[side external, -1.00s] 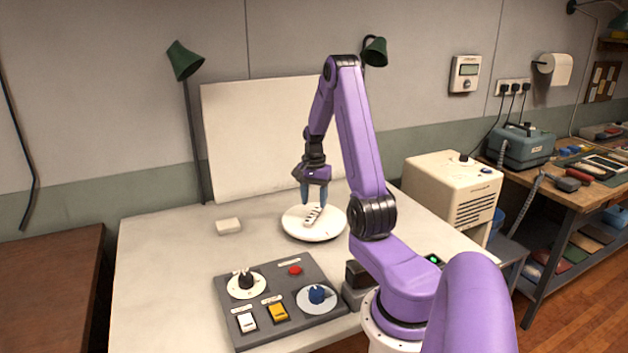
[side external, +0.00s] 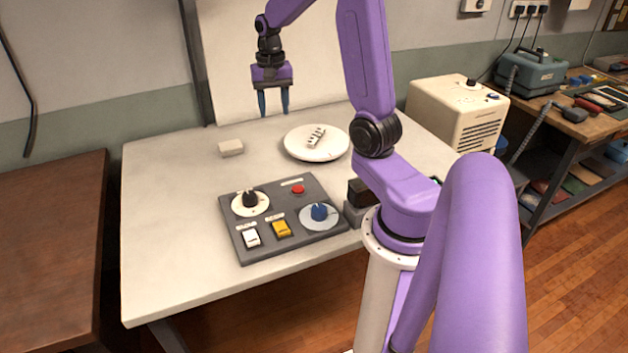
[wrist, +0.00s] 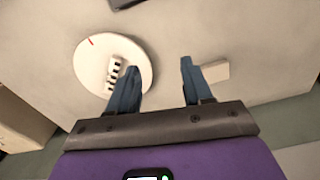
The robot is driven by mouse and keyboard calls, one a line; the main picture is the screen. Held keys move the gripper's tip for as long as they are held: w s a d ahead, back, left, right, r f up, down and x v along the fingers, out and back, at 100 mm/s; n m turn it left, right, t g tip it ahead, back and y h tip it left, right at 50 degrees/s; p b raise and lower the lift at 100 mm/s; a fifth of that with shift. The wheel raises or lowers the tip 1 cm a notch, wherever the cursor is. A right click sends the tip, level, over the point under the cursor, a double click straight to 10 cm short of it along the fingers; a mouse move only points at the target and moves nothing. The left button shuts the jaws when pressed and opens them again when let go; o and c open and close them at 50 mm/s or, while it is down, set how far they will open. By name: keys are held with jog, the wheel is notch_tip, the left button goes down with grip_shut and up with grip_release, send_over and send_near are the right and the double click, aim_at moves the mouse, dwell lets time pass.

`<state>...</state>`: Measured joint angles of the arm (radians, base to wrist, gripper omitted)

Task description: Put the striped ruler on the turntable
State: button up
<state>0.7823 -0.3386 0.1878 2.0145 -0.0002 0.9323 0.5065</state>
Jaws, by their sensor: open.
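The striped ruler (side external: 316,137), a short white piece with dark marks, lies on the round white turntable (side external: 299,152) at the back of the table. In the wrist view the ruler (wrist: 114,71) lies on the turntable (wrist: 96,62), near the disc's middle and right side; a red mark shows on the disc. My gripper (side external: 273,112) is open and empty, raised above the table to the left of the turntable. In the wrist view its two blue fingers (wrist: 158,80) are apart with bare tabletop between them.
A small pale block (side external: 231,148) lies left of the turntable; it also shows in the wrist view (wrist: 214,71). A grey control panel (side external: 283,244) with knobs and switches lies in front. A cream box unit (side external: 455,115) stands at the right. The table's left side is clear.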

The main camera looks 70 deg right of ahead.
jog(key=s+a+r+n, duration=0.15)
jog(key=a+n, duration=0.35)
jog(key=a, duration=0.5)
jog(key=s+a+n, duration=0.3)
jog(key=a+n, duration=0.3)
jog(key=a, duration=0.4)
jog(key=s+a+n, duration=0.4)
jog(key=s+n, duration=0.2)
jog(key=s, duration=0.2)
jog(key=s+a+n, duration=0.4)
jog(key=s+n, duration=0.2)
jog(key=s, duration=0.3)
jog(key=shift+f, duration=0.45)
